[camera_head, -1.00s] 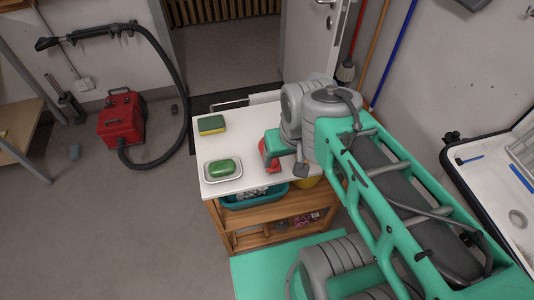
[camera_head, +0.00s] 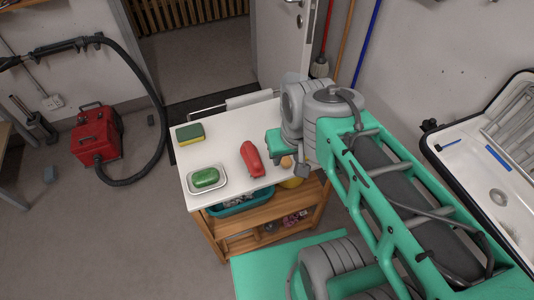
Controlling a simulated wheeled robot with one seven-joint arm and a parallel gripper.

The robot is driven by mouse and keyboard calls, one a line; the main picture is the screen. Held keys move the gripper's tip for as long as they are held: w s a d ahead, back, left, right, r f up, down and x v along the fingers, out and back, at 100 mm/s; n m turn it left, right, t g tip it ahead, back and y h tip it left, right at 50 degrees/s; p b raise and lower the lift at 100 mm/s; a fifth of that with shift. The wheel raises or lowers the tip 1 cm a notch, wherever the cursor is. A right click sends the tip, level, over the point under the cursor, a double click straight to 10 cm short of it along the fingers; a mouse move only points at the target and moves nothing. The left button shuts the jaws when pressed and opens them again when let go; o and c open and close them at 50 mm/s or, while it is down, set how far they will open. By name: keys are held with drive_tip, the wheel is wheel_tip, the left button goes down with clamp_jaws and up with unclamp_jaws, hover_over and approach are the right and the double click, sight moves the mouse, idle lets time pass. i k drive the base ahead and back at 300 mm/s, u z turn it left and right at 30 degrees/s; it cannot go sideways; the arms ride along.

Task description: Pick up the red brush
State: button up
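The red brush (camera_head: 251,159), a rounded red body, lies on the white top of a small table (camera_head: 228,128). It shows whole, with its long side running toward the front edge. My gripper (camera_head: 275,143), at the end of my green and grey arm, is over the right part of the table. It is just right of the brush and looks apart from it. Its fingers are mostly hidden by my wrist, so I cannot tell whether they are open or shut.
A green-yellow sponge (camera_head: 190,133) and a green soap in a white dish (camera_head: 206,178) lie left of the brush. A small tan thing (camera_head: 287,161) is beside my wrist. A red vacuum (camera_head: 97,134) stands at left. A white sink (camera_head: 500,165) is at right.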

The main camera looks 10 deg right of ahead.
sight(249, 154)
drive_tip(key=z, duration=2.9)
drive_tip(key=k, duration=1.75)
drive_tip(key=u, duration=2.65)
drive_tip(key=i, duration=0.5)
drive_tip(key=z, duration=0.05)
